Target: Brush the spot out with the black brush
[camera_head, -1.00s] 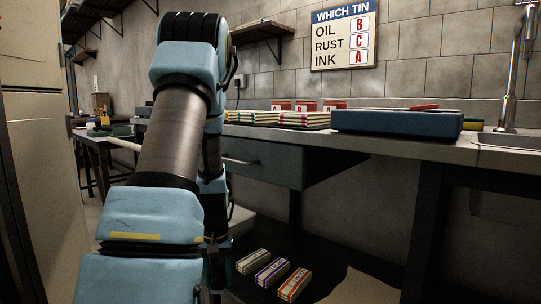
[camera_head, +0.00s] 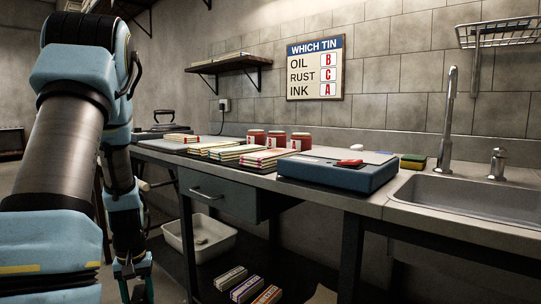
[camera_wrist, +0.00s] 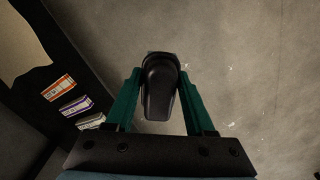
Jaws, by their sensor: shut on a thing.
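My gripper (camera_head: 135,284) hangs low at the left of the head view, in front of the counter and near the bottom edge. In the wrist view its green fingers (camera_wrist: 160,103) are shut on the black brush (camera_wrist: 160,85). Its rounded dark body shows between the fingers, over the bare grey floor. Its bristles are hidden. I cannot make out the spot in either view.
A counter (camera_head: 375,208) holds folded cloth stacks (camera_head: 262,158), red tins (camera_head: 277,139), a blue box (camera_head: 340,176) with a red item on top, and a sink (camera_head: 470,195). A white tub (camera_head: 190,246) and several small boxes (camera_head: 248,285) lie below. A sign (camera_head: 318,68) pairs oil with B, rust with C, ink with A.

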